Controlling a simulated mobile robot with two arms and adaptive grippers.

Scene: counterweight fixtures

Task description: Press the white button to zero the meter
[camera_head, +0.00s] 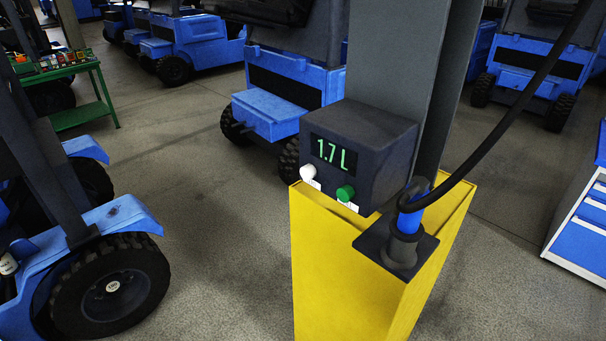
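The white button (308,172) sticks out at the lower left of the dark meter box's front. The meter (366,150) has a lit display (333,154) that reads 1.7 L in green. A green button (345,193) sits to the right of the white one. Small white labels are beside both buttons, too small to read. The meter box stands on a yellow pedestal (335,270) against a grey column. Neither of my grippers is in view, and nothing touches the buttons.
A blue and dark nozzle (409,222) with a black hose (497,125) stands in a holder right of the meter. A blue vehicle (110,270) is at left. A blue cabinet (585,225) is at right. Grey floor (220,230) lies open left of the pedestal.

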